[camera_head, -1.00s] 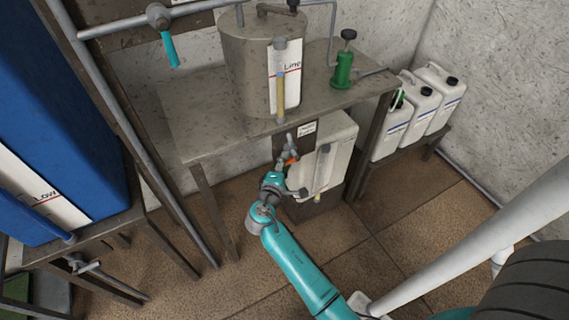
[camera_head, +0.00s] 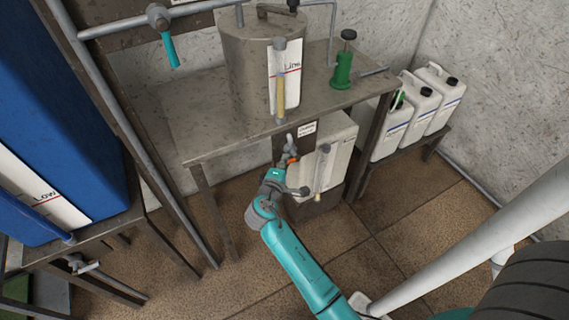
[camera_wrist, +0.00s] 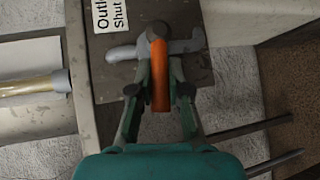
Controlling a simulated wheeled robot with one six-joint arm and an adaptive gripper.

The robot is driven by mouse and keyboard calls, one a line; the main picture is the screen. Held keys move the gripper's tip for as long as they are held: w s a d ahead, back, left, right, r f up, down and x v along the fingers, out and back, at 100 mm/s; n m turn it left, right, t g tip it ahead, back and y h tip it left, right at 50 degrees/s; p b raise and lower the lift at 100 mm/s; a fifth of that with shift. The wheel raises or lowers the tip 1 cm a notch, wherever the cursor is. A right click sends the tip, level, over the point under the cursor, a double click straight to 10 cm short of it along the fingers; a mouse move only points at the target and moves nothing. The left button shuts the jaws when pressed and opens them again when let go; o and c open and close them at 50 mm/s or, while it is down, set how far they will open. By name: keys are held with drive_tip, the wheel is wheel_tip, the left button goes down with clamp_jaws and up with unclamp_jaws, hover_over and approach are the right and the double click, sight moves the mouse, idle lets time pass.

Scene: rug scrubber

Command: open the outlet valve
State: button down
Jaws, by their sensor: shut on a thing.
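The outlet valve (camera_head: 291,141) is a small grey fitting under the front edge of the steel bench, below a white label. Its orange lever (camera_wrist: 160,80) runs between my fingers in the wrist view, with the grey valve body (camera_wrist: 124,53) behind and across it. My gripper (camera_wrist: 161,72) is shut on the orange lever, one finger on each side. In the head view my gripper (camera_head: 286,164) is small and partly hidden by my wrist. The label (camera_wrist: 109,13) beside the valve reads "Outl… Shut", cut off by the picture's edge.
A steel tank (camera_head: 245,65) and a green hand pump (camera_head: 344,68) stand on the bench (camera_head: 205,135). A pale container (camera_head: 341,140) is close right of my gripper. White jugs (camera_head: 422,105) stand further right, a blue tank (camera_head: 60,110) left. Floor is open in front.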

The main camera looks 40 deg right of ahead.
drive_tip(key=m+y, duration=0.1)
drive_tip(key=r+y, duration=0.1)
drive_tip(key=shift+s+d+r+m+y, duration=0.1)
drive_tip(key=shift+d+r+m+y, duration=0.2)
drive_tip(key=shift+m, duration=0.1)
drive_tip(key=y, duration=0.1)
drive_tip(key=r+m+y, duration=0.1)
drive_tip(key=d+m+y, duration=0.1)
drive_tip(key=shift+s+r, duration=0.2)
drive_tip(key=shift+r, duration=0.05)
drive_tip(key=y, duration=0.1)
drive_tip(key=d+m+y, duration=0.1)
drive_tip(key=r+m+y, duration=0.1)
drive_tip(key=shift+s+d+t+y, duration=0.2)
drive_tip(key=shift+d+t+y, duration=0.1)
drive_tip(key=shift+y, duration=0.1)
drive_tip(key=shift+s+d+m+t+y, duration=0.15)
drive_tip(key=shift+d+m+t+y, duration=0.2)
drive_tip(key=shift+y, duration=0.45)
drive_tip(key=shift+s+d+m+t+y, duration=0.15)
drive_tip(key=shift+d+m+y, duration=0.25)
drive_tip(key=shift+y, duration=0.4)
drive_tip(key=c, duration=1.1)
unclamp_jaws()
